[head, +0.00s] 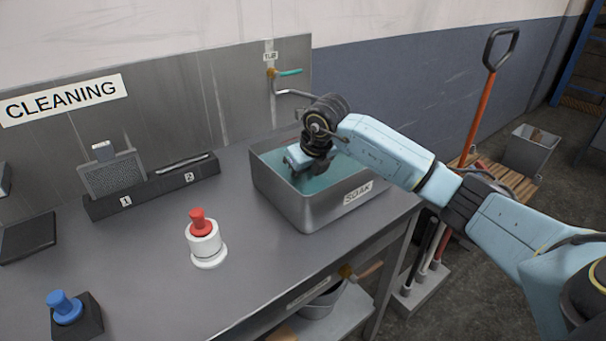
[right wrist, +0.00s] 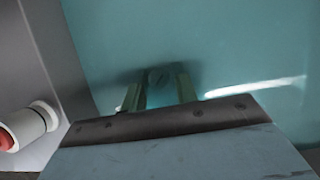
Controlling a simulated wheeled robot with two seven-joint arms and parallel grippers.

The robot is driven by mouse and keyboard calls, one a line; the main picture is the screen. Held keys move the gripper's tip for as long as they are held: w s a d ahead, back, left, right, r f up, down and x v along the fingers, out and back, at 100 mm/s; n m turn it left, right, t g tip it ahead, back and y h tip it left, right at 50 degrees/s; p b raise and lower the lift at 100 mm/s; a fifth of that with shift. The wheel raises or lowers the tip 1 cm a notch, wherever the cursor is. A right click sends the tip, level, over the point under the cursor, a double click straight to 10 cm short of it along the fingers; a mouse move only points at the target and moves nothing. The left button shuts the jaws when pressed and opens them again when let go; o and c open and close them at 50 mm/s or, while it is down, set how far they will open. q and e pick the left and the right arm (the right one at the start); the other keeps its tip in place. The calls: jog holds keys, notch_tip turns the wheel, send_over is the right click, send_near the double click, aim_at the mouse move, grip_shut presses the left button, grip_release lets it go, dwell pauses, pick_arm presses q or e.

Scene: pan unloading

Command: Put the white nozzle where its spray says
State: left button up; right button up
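No separate white nozzle shows clearly. A white round stand or body (head: 206,246) with a red nozzle-like top (head: 199,222) stands upright mid-counter; it also shows at the left of the right wrist view (right wrist: 32,125). A blue nozzle-like piece (head: 65,305) sits on a black block at the front left. My right gripper (head: 305,178) reaches down into the steel tub (head: 310,213) labelled SOAK, which holds teal water. In the right wrist view its fingers (right wrist: 163,88) are apart; a dark blur lies between their tips, too unclear to name. My left gripper is out of view.
A dark rack (head: 150,195) marked 1 and 2 stands at the back, with a mesh piece (head: 112,175) at 1 and a metal piece (head: 182,163) at 2. A tap (head: 288,73) is behind the tub. The counter between the rack and the front edge is mostly clear.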

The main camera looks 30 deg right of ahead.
jog(key=shift+o, duration=1.2)
jog(key=shift+r, duration=0.15)
jog(key=p+v, duration=0.1)
jog(key=v, duration=1.1)
